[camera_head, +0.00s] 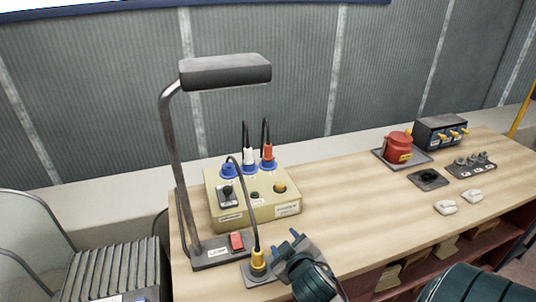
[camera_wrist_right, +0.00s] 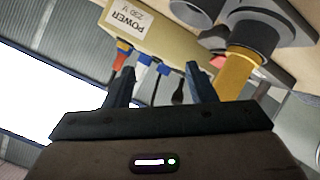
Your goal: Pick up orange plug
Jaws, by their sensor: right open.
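A yellow-orange plug (camera_head: 258,260) with a black cable stands upright in a holder on the bench, near the lamp base. It also shows in the right wrist view (camera_wrist_right: 235,72), to the right of the fingers. A red-orange plug (camera_head: 268,152) sits upright in a blue socket on the beige power box (camera_head: 235,210), beside a white plug (camera_head: 249,156). My right gripper (camera_head: 287,241) is open and empty, just right of the yellow-orange plug and in front of the box. In the wrist view its two fingers (camera_wrist_right: 159,68) stand apart with nothing gripped. My left gripper is not in view.
A desk lamp (camera_head: 225,70) rises left of the box, with a red switch (camera_head: 237,241) on its base. A red device (camera_head: 398,146), a dark connector box (camera_head: 441,131) and two small white items (camera_head: 458,202) stand farther right. The bench middle is clear.

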